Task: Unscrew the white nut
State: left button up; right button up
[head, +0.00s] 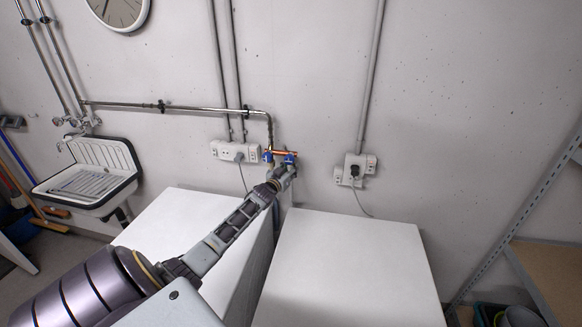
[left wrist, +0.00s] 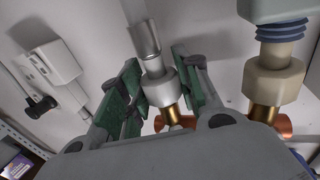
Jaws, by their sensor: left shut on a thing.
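My left gripper (head: 281,177) reaches over the white machines to the valves at the wall. In the left wrist view, its green-padded fingers (left wrist: 157,88) stand on either side of a white nut (left wrist: 161,90) and are shut on it. A grey hose end (left wrist: 145,47) runs up from this nut, and a brass fitting (left wrist: 172,114) shows below it. A second pale nut (left wrist: 273,82) sits to the right, outside the fingers, below a ribbed blue-grey collar (left wrist: 281,29). In the head view the gripper hides the held nut. My right gripper is not in view.
Two white machine tops (head: 349,265) stand below the valves with a narrow gap between them. Blue valve handles (head: 290,159) sit by the copper pipe. Wall sockets (head: 226,153) flank the valves. A sink (head: 88,183) is left; a metal shelf (head: 520,215) is right.

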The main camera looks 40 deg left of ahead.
pick_arm(q)
jog(key=shift+d+m+h, duration=0.1)
jog(key=shift+m+h, duration=0.3)
jog(key=shift+h, duration=0.2)
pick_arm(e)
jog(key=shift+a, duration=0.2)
pick_arm(q)
jog(key=o, duration=0.8)
jog(key=shift+d, duration=0.1)
jog(key=shift+o, duration=0.2)
jog(key=shift+w, duration=0.1)
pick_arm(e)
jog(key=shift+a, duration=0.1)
pick_arm(q)
jog(key=shift+n+y, duration=0.7)
jog(key=shift+y, duration=0.4)
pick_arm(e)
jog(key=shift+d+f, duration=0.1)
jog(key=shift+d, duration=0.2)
pick_arm(q)
jog(key=shift+n+g+y, duration=0.3)
jog(key=shift+y, duration=0.1)
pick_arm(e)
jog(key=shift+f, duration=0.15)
pick_arm(q)
jog(key=shift+y+b, duration=0.3)
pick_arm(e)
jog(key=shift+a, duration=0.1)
